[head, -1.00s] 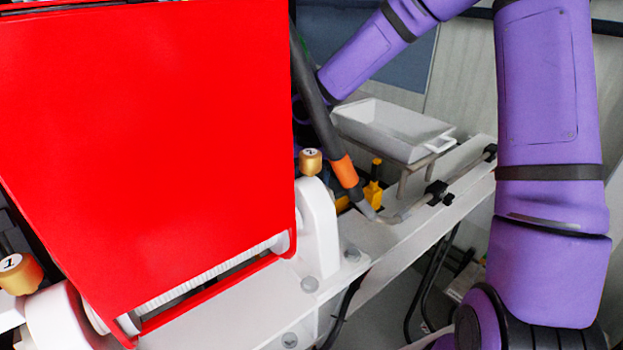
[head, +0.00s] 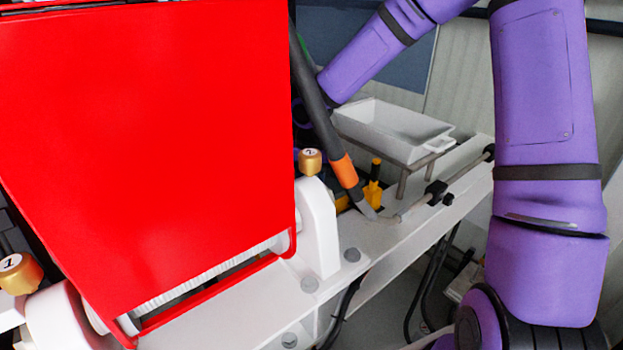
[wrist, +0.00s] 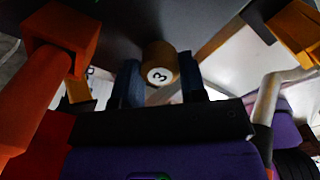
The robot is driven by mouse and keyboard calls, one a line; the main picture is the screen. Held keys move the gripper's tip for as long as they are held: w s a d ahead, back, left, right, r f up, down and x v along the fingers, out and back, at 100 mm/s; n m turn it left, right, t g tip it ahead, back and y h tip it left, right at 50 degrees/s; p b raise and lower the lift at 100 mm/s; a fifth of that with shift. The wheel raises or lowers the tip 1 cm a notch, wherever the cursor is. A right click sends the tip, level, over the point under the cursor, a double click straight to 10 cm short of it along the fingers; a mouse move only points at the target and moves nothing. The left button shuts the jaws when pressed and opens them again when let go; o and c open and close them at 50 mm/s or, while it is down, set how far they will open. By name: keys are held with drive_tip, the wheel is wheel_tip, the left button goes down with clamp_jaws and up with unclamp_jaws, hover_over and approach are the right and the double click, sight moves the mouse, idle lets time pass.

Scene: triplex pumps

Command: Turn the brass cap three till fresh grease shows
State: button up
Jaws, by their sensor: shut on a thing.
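In the wrist view, brass cap three (wrist: 159,64) shows its white top disc marked 3. My gripper (wrist: 159,82) is shut on this cap, with one dark finger on each side of it. No fresh grease can be made out around the cap, and its underside is hidden. Brass cap 1 (head: 18,273) stands on another housing at the lower left.
The large red guard (head: 150,150) fills the left of the head view. A white tray (head: 390,132) stands on the white frame (head: 410,225) behind. In the wrist view, an orange part (wrist: 60,40) is close at left.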

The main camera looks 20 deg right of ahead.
drive_tip(key=m, duration=1)
drive_tip(key=shift+m, duration=0.4)
drive_tip(key=m, duration=1)
drive_tip(key=shift+m, duration=0.4)
drive_tip(key=o, duration=0.9)
